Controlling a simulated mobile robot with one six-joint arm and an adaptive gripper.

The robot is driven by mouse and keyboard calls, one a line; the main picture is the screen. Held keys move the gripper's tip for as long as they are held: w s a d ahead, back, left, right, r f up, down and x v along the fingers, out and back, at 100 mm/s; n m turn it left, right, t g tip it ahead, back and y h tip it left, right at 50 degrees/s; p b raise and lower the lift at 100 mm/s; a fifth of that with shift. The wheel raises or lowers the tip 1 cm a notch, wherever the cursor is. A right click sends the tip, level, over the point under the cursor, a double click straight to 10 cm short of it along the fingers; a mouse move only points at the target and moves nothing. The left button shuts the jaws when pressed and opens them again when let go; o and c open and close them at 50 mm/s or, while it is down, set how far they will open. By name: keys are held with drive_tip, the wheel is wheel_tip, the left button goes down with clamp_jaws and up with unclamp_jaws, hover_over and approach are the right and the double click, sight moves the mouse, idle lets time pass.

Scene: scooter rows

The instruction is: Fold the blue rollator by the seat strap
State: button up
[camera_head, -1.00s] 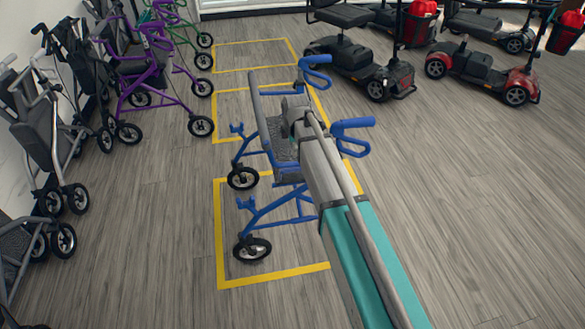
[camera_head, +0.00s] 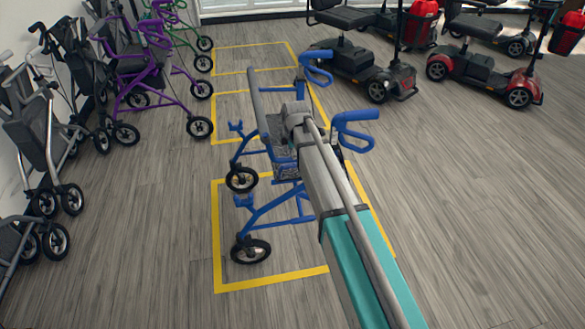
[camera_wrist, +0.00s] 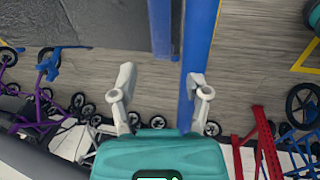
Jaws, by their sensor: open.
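The blue rollator (camera_head: 275,207) stands upright and unfolded in the head view, its two side frames apart. Its dark seat (camera_head: 285,132) lies between them, partly covered by my arm. In the wrist view my gripper (camera_wrist: 161,76) is open, its pale fingers wide apart with nothing gripped between them. A blue frame tube (camera_wrist: 197,50) runs close by the right finger; I cannot tell if they touch. A short dark strip with a blue edge (camera_wrist: 161,28) lies ahead of the fingers; I cannot tell if it is the seat strap. In the head view my arm hides the fingers.
Yellow floor outlines (camera_head: 218,240) surround the rollator. Grey walkers (camera_head: 30,150) and a purple rollator (camera_head: 150,85) line the left side. A black scooter (camera_head: 360,65) and a red one (camera_head: 490,75) stand at the back right. Floor at the right is clear.

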drive_tip(key=shift+w+a+f+b, duration=0.1)
drive_tip(key=shift+w+f+b, duration=0.1)
drive_tip(key=shift+f+b, duration=0.9)
drive_tip(key=shift+w+a+f+b, duration=0.1)
drive_tip(key=shift+w+f+b, duration=0.15)
drive_tip(key=shift+f+b, duration=0.85)
drive_tip(key=shift+w+f+b, duration=0.2)
drive_tip(key=shift+f+b, duration=0.75)
drive_tip(key=shift+f, duration=0.3)
drive_tip(key=shift+c, duration=0.3)
clamp_jaws()
